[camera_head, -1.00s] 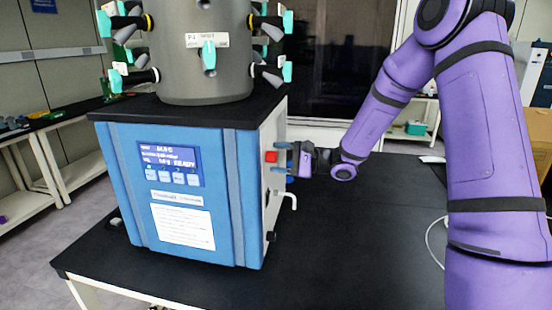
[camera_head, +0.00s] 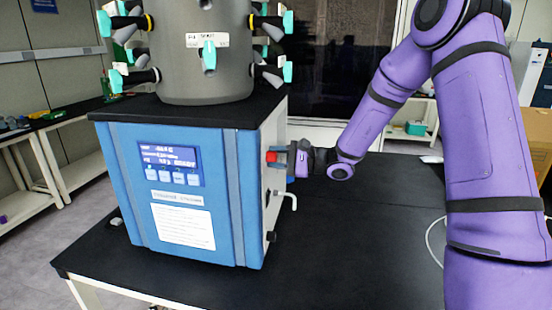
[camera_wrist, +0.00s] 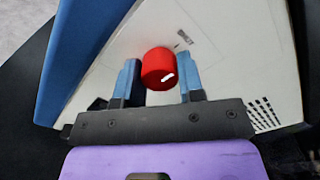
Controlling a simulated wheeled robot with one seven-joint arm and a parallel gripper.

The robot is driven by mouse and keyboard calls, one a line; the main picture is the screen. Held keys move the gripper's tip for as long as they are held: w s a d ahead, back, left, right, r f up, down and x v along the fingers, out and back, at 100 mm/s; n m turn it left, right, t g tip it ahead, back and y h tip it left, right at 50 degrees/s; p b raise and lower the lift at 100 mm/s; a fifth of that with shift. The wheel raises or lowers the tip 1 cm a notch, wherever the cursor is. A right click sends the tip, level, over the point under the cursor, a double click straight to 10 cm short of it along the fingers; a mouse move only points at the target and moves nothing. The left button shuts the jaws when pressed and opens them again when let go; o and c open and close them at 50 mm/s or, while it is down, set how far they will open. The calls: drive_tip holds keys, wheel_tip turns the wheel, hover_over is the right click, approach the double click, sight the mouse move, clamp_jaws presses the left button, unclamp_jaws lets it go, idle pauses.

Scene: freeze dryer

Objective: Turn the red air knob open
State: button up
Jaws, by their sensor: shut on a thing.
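The red air knob (camera_head: 271,156) sticks out from the right side panel of the blue and white freeze dryer (camera_head: 125,200). In the wrist view the round knob (camera_wrist: 158,66) sits between my two blue fingers, with a small white mark on its face. My gripper (camera_head: 284,158) is at the side panel, shut on the knob from the right. The wrist view also shows my gripper (camera_wrist: 160,80), with one finger on each side of the knob. Where the fingertips touch the knob is hard to make out.
A white bent outlet pipe (camera_head: 291,200) sticks out from the side panel below my gripper. The grey drum (camera_head: 200,60) with several teal-handled valves stands on top of the dryer. The black table (camera_head: 345,240) is clear to the right of the dryer.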

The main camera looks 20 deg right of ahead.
drive_tip(key=m, duration=0.8)
drive_tip(key=shift+m, duration=0.4)
drive_tip(key=m, duration=0.4)
drive_tip(key=shift+m, duration=2.3)
drive_tip(key=o, duration=0.9)
